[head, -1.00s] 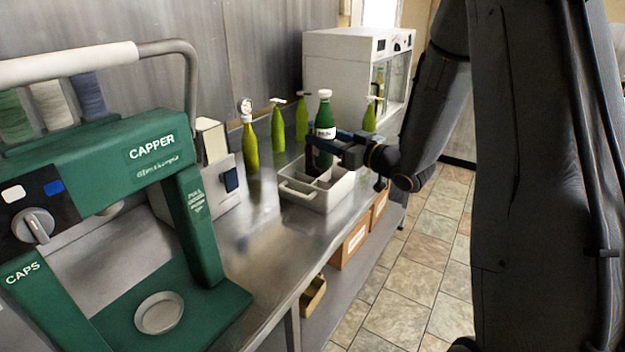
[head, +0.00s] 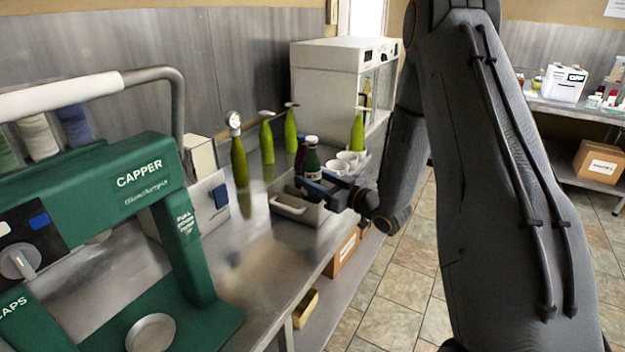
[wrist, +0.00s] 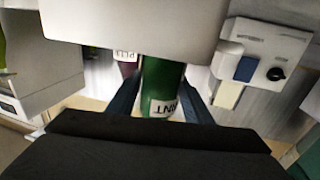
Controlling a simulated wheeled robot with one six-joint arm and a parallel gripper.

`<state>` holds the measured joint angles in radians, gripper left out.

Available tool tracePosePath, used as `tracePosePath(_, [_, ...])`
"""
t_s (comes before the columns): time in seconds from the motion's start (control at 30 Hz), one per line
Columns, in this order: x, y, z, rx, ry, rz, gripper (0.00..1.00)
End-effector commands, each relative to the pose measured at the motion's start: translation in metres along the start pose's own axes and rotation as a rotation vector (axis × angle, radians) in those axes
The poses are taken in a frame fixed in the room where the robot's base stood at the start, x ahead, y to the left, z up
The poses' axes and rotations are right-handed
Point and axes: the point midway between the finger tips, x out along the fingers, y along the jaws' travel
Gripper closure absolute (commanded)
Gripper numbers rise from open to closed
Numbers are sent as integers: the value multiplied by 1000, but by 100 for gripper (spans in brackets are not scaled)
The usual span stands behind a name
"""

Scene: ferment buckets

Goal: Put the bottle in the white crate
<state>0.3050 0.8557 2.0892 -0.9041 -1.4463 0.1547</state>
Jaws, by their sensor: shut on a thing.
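A dark green bottle (head: 312,162) with a white cap stands upright in my gripper (head: 316,186). The wrist view shows its green side and part of a white label (wrist: 163,108) between the two fingers. The white crate (head: 292,208) is a low divided box on the steel counter. The bottle is over or inside the crate's compartments; its lower end is hidden, so I cannot tell whether it touches the floor. A dark red bottle (head: 300,150) stands right behind it, apparently in or beside the crate, and a dark bottle (wrist: 127,68) shows in the wrist view.
Several yellow-green bottles (head: 240,162) stand behind the crate along the wall. White cups (head: 337,166) stand just beyond it. A white cabinet (head: 330,80) is at the back. The green capper (head: 150,185) fills the left. Bare counter (head: 255,260) lies in front of the crate.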

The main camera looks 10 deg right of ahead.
Motion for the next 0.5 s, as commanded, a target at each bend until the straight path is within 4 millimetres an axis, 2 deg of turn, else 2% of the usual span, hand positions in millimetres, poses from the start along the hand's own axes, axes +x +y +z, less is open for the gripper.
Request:
tracePosePath(0.13, [0,0,8,-2,3,0,95])
tracePosePath(0.5, [0,0,11,-2,3,0,95])
